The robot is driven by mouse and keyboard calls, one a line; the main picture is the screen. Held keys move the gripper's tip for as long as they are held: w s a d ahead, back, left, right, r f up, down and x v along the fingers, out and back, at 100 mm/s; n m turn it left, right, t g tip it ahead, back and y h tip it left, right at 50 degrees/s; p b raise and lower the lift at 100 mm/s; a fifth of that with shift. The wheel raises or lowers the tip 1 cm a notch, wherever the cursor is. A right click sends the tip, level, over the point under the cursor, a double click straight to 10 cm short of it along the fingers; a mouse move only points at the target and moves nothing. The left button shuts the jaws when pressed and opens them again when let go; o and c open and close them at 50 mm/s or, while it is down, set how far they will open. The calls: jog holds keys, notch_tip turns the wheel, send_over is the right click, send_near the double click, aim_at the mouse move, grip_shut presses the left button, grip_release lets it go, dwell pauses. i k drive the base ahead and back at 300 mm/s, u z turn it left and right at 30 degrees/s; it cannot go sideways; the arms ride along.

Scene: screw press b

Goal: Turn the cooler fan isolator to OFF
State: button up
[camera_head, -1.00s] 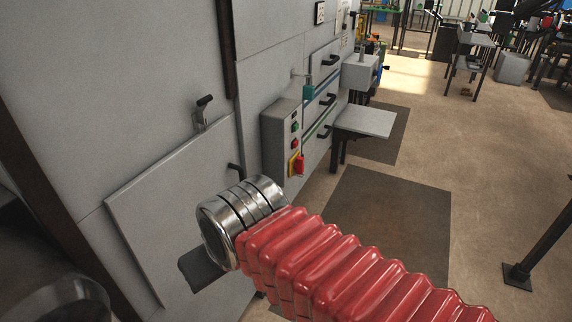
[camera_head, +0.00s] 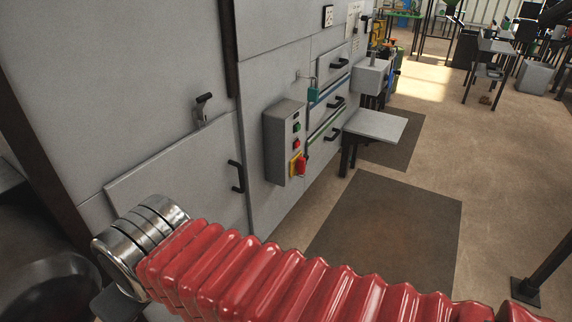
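A red rotary handle on a yellow plate (camera_head: 298,165) sits low on the front of a grey control box (camera_head: 284,142) on the machine's side. It appears to be the isolator; its label is too small to read, and I cannot tell its position. My arm, with red bellows and a chrome joint, crosses the lower part of the view, left of and below the box, apart from it. A dark grey part of mine shows under the chrome joint. My gripper's fingers do not show.
Green and red buttons are above the handle. A teal padlock (camera_head: 313,94) hangs right of the box. A black door handle (camera_head: 237,176) and a lever (camera_head: 203,105) are on the left panels. A grey shelf (camera_head: 375,125) juts out at right. Floor with a dark mat (camera_head: 390,230) is clear.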

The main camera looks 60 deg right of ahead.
aim_at(300, 164)
jog(key=u, duration=0.5)
jog(key=k, duration=1.05)
jog(key=z, duration=1.2)
jog(key=i, duration=1)
